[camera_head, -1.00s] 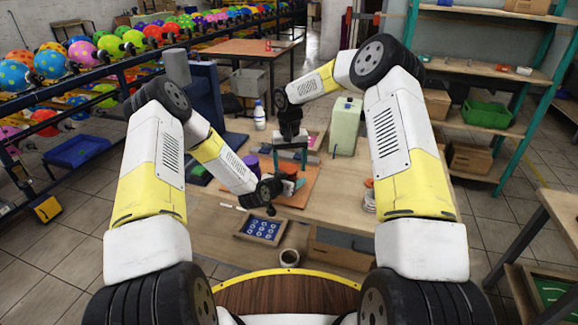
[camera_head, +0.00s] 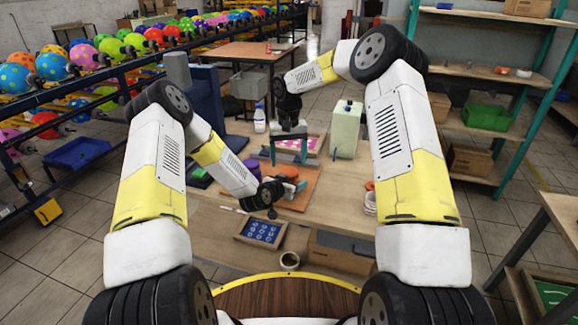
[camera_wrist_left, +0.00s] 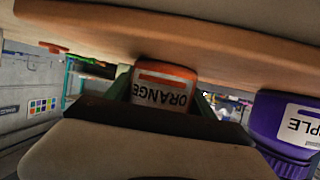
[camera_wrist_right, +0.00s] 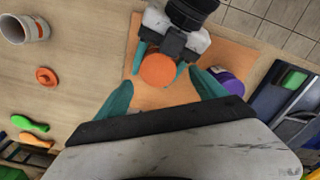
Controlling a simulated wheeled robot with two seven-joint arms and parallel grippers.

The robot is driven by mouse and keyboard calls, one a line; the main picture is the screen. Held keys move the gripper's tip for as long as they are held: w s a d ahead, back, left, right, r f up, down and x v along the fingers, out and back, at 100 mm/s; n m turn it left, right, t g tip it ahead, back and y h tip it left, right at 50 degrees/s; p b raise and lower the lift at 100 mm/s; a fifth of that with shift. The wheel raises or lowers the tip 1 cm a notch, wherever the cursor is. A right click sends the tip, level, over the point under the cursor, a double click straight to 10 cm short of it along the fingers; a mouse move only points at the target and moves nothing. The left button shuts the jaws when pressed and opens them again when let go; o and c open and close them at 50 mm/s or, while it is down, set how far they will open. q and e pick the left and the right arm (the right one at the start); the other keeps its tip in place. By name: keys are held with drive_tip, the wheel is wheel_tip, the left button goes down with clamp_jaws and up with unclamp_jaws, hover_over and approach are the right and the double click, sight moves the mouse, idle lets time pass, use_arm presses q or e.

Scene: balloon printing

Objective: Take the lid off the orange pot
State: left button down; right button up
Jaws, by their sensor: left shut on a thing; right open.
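The orange pot (camera_wrist_left: 165,88), labelled ORANGE, stands on an orange mat; its round orange top shows in the right wrist view (camera_wrist_right: 158,70). I cannot tell whether that top is a lid or the open pot's contents. My left gripper (camera_wrist_right: 161,60) is shut around the pot's sides, and its fingers flank the pot in the left wrist view. A separate orange disc (camera_wrist_right: 46,76), looking like a lid, lies on the table; it also shows in the head view (camera_head: 369,185). My right gripper (camera_head: 290,152) is open and empty above the pot, its fingers spread.
A purple pot (camera_wrist_right: 226,80) stands close beside the orange pot. A pale cup (camera_wrist_right: 25,30) stands near the loose orange disc. A pale green canister (camera_head: 345,128) and a white bottle (camera_head: 259,118) stand farther back.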

sight(290, 172)
wheel_tip(290, 172, up, 2)
drive_tip(key=m, duration=0.5)
drive_tip(key=shift+d+r+m, duration=0.15)
drive_tip(key=shift+m, duration=0.15)
drive_tip(key=m, duration=0.2)
drive_tip(key=r+m, duration=0.1)
drive_tip(key=m, duration=0.1)
drive_tip(key=shift+r, duration=0.15)
drive_tip(key=shift+m, duration=0.3)
wheel_tip(290, 172, down, 8)
drive_tip(key=shift+r, duration=0.1)
drive_tip(key=c, duration=1.5)
